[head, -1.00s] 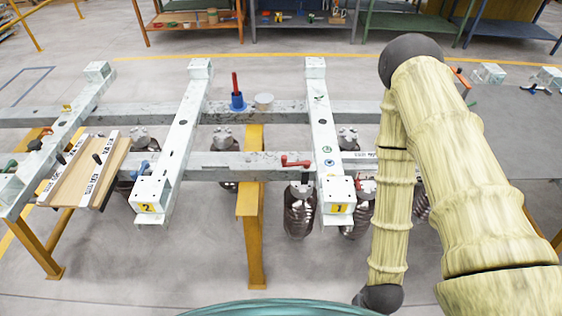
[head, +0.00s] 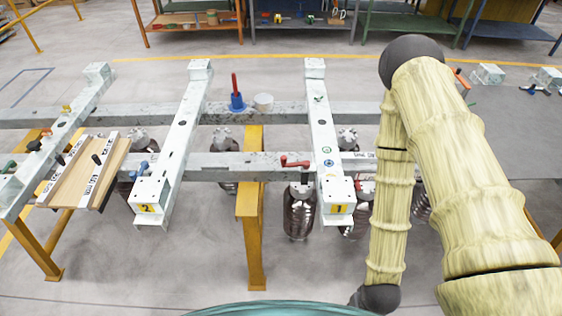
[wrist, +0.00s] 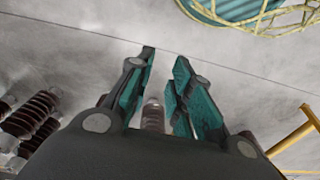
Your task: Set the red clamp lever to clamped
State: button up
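A red lever (head: 295,163) with a dark pivot sits on the front grey rail, just left of the white crossbar marked 1. Its handle lies roughly level and points left. I cannot read its clamp setting from here. My gripper (wrist: 165,60) shows in the wrist view with its two teal-padded fingers apart, open, with nothing held between them. A ribbed insulator end shows in the gap, farther off. The red lever is not in the wrist view. In the head view my gripper is out of sight.
White crossbars marked 1 (head: 337,196) and 2 (head: 151,197) lie across the grey rails. Brown insulators (head: 300,211) hang below. A red rod in a blue base (head: 237,101) stands on the rear rail. A yellow post (head: 252,215) supports the frame. A wooden board (head: 75,178) lies left.

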jog(key=shift+o, duration=1.2)
jog(key=w+a+f+t+b, duration=0.1)
jog(key=w+a+t+b, duration=0.1)
jog(key=w+a, duration=0.2)
jog(key=w+a+f+t+b, duration=0.2)
jog(key=w+a, duration=0.1)
jog(key=w, duration=0.6)
jog(key=shift+a+f+n+t+y+b, duration=0.3)
jog(key=shift+a+n+y+b, duration=0.1)
jog(key=m+t+h+b, duration=0.3)
jog(key=t+h+b, duration=0.2)
jog(key=t+b, duration=0.75)
send_near(283, 160)
jog(key=w, duration=0.1)
jog(key=p+x, duration=0.1)
jog(key=x, duration=0.9)
jog(key=shift+w+d+r+p, duration=0.1)
jog(key=shift+d+p, duration=0.05)
jog(key=shift+p, duration=0.2)
grip_shut()
